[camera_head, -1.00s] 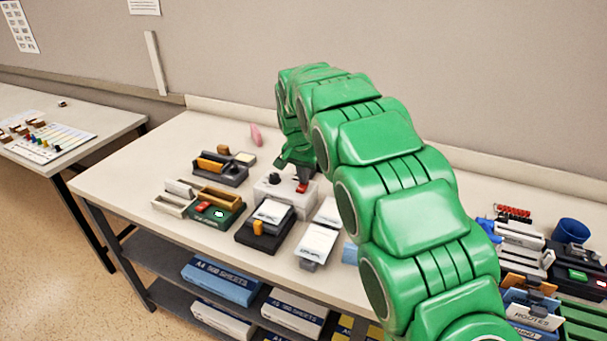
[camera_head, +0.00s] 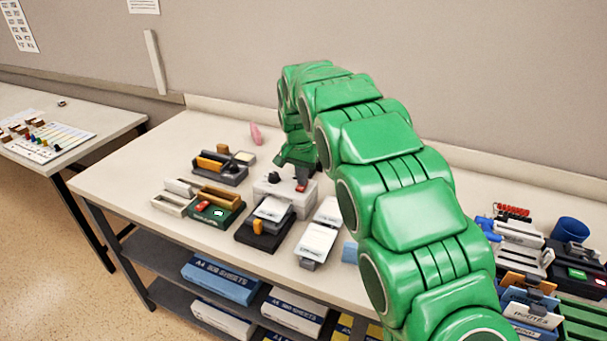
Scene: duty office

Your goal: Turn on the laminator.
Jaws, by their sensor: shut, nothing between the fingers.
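A white box-shaped machine (camera_head: 272,198) with a black knob (camera_head: 274,178) and a small red switch (camera_head: 301,188) stands in the middle of the table; I take it to be the laminator, though no label is readable. My gripper (camera_head: 302,177) points down above the right part of its top, close to the red switch. Its fingers are shut and small in the picture, partly hidden by my own green arm. I cannot tell whether they touch the machine or which position the switch is in.
A green-based device (camera_head: 232,213) with a red button and a black device (camera_head: 262,236) with white sheets stand in front. A white-topped device (camera_head: 316,240) is to their right. A dark tray (camera_head: 232,177) lies behind left. My arm hides part of the table's right side.

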